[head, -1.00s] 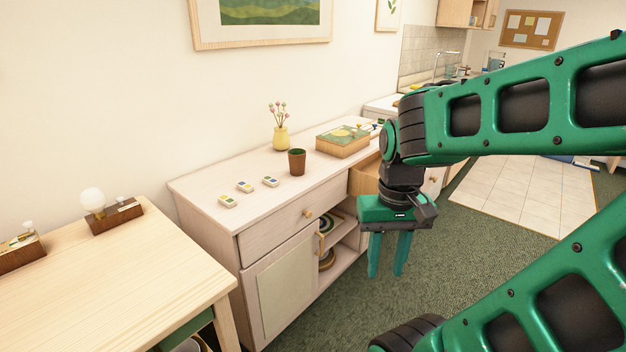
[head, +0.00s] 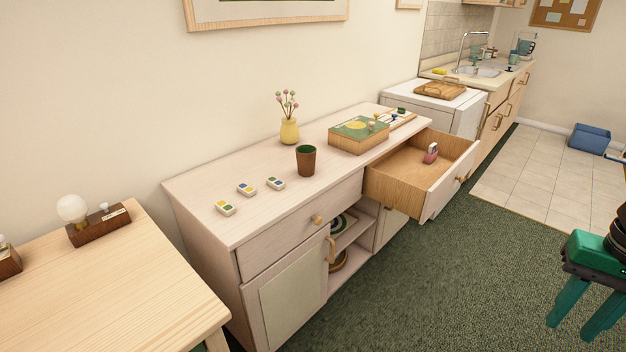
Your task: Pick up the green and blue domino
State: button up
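Three small white dominoes lie apart on the sideboard top (head: 205,187). The right one (head: 276,183) appears to carry green and blue marks. The middle one (head: 246,189) looks blue and yellow, and the left one (head: 226,208) looks yellow and green. The marks are small, so the colours are not fully certain. My gripper (head: 574,331) is at the lower right edge of the view, over the green carpet and well away from the dominoes. Its two green fingers point down, apart, with nothing between them. Its upper part is cut off by the frame.
A brown cup (head: 306,160) stands just right of the dominoes, with a yellow vase (head: 289,131) behind. A game box (head: 358,138) lies further right. An open drawer (head: 412,170) juts from the sideboard. A wooden table (head: 110,290) is at left. Carpet in front is clear.

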aim_at(275, 183)
jog(key=z, duration=0.15)
jog(key=i, duration=1)
jog(key=u, duration=0.1)
